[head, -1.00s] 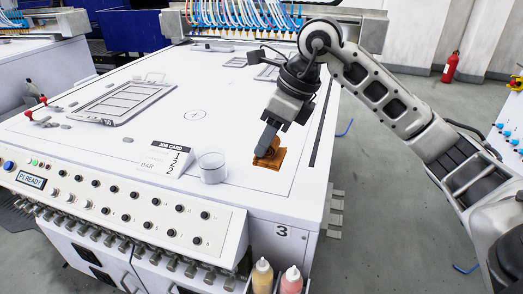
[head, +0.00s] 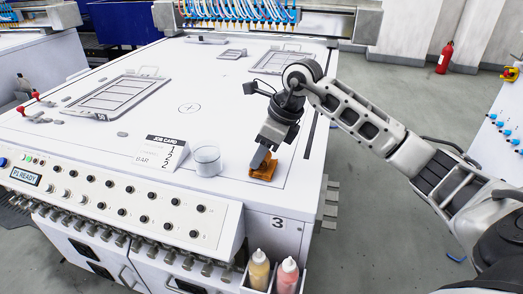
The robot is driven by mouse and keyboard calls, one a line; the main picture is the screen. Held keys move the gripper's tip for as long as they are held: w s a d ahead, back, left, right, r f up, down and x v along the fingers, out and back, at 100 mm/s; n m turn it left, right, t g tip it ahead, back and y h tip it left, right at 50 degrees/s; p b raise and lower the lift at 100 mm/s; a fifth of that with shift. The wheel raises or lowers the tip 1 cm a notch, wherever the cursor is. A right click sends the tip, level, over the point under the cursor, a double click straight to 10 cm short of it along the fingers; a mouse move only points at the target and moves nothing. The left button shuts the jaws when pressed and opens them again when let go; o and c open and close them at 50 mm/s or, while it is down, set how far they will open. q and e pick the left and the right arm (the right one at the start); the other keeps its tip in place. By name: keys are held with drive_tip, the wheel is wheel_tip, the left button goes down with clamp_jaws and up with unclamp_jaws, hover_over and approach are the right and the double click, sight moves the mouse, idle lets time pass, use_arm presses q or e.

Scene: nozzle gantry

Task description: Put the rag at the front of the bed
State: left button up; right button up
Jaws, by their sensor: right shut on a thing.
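The rag (head: 265,170) is a small crumpled orange-brown cloth near the front right corner of the white bed (head: 215,75). My right gripper (head: 259,160) points down at it from above, with its fingers shut on the rag. The rag appears to be at the bed surface; whether it is lifted slightly I cannot tell. The fingertips are partly hidden by the rag. My left gripper is not in view.
A clear cup (head: 207,162) and a job card (head: 160,152) stand left of the rag. Grey frames (head: 115,95) lie farther back on the bed. A control panel (head: 120,205) runs along the front. Two bottles (head: 259,270) hang at the front right corner.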

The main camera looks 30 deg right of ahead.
drive_tip(key=o, duration=1.1)
drive_tip(key=shift+o, duration=0.2)
drive_tip(key=shift+r, duration=0.2)
drive_tip(key=v, duration=1.1)
drive_tip(key=shift+s+r, duration=0.15)
drive_tip(key=shift+r, duration=0.2)
drive_tip(key=shift+d, duration=0.1)
